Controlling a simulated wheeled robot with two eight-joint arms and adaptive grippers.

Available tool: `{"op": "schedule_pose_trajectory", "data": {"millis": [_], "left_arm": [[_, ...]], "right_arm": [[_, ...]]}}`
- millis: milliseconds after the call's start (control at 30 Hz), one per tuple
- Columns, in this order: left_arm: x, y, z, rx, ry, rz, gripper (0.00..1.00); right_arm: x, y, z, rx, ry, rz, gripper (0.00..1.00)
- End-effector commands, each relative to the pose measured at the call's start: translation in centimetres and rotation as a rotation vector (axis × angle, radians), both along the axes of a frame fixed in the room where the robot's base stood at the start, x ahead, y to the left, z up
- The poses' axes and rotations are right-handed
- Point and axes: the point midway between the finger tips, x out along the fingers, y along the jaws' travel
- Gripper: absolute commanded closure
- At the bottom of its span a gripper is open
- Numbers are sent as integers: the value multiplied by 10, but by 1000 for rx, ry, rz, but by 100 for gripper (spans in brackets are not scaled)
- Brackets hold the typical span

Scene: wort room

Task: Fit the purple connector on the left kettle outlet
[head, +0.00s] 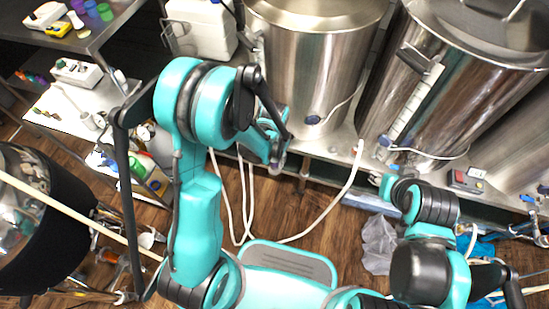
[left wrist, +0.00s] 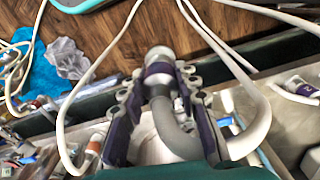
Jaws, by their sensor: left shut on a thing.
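The left kettle (head: 312,60) is a large steel vessel on the bench, with a blue-marked outlet (head: 312,119) low on its front. My left gripper (head: 277,155) is below and left of this outlet, apart from it in the picture. In the left wrist view my left gripper (left wrist: 160,92) is shut on the purple connector (left wrist: 158,69), which has a purple band, a pale end and a grey curved hose (left wrist: 180,140). The connector is too small to make out in the head view. My right arm is at the lower right; its fingers are not clear.
A second kettle (head: 455,85) stands to the right, with its own low valve (head: 384,141). White hoses (head: 345,195) hang from the bench edge to the wooden floor. A white canister (head: 202,30) stands left of the left kettle. A dark round vessel (head: 45,225) is at the left.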

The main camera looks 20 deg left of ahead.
Motion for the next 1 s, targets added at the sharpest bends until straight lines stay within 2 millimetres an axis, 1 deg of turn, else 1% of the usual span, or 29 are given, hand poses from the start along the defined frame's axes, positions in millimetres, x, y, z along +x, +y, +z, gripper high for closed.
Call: {"op": "schedule_pose_trajectory", "data": {"millis": [867, 900, 933, 967, 1000], "left_arm": [[0, 0, -18, 0, 0, 0, 100], [0, 0, -17, 0, 0, 0, 59], [0, 0, -17, 0, 0, 0, 51], [0, 0, -17, 0, 0, 0, 45], [0, 0, -17, 0, 0, 0, 45]], "right_arm": [[0, 0, 0, 0, 0, 0, 60], [0, 0, 0, 0, 0, 0, 60], [0, 0, 0, 0, 0, 0, 60], [0, 0, 0, 0, 0, 0, 60], [0, 0, 0, 0, 0, 0, 60]]}}
